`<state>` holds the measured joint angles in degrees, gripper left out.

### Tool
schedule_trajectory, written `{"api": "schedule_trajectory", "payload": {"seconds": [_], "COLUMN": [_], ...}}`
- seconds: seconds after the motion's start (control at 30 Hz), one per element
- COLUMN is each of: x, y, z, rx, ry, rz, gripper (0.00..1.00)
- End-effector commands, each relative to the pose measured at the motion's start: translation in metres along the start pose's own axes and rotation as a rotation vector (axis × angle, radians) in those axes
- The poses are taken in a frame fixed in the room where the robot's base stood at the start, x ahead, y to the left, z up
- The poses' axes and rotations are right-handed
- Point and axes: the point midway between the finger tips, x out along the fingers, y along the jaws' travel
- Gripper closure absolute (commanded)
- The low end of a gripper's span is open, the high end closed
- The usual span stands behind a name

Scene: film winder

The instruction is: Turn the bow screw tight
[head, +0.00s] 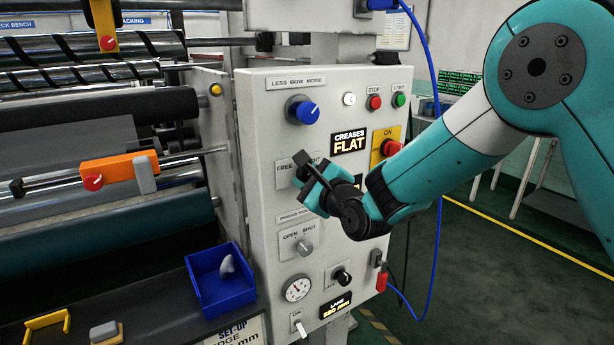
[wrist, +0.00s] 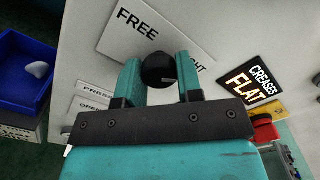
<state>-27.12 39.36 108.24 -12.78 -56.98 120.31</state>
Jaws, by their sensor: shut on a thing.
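The bow screw is a round black knob (wrist: 158,69) on a white plate lettered FREE on one side, with the other word partly hidden, ending in "GHT". A pale mark on the knob's face points to the right in the wrist view. My gripper (wrist: 157,80) is shut on the knob, with one teal finger at each side. In the head view my gripper (head: 312,178) is at the grey panel (head: 262,118) over the FREE plate (head: 287,172) and hides most of the knob.
Above is a blue knob (head: 304,110) marked LESS BOW MORE. A display (head: 350,141) reads CREASES FLAT; a second display below is mostly hidden. A red button (head: 390,148) sits close to my arm. Rollers (head: 90,190) and a blue bin (head: 221,282) are left.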

Motion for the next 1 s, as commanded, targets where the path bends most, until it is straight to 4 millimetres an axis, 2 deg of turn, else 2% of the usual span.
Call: {"api": "schedule_trajectory", "payload": {"seconds": [0.5, 0.53, 0.6, 0.63, 0.87, 1.0], "x": [-0.0006, -0.0006, -0.0006, -0.0005, -0.0002, -0.0067], "y": [0.0014, 0.0014, 0.0014, 0.0013, 0.0009, 0.0012], "z": [-0.0017, -0.0017, -0.0015, -0.0014, -0.0004, -0.0011], "rx": [0.02, 0.02, 0.02, 0.02, 0.019, 0.019], "ry": [0.003, 0.003, 0.003, 0.003, 0.001, 0.001], "rz": [0.003, 0.003, 0.003, 0.003, 0.002, 0.001], "gripper": [0.9, 0.62, 0.46, 0.41, 0.41, 0.41]}}
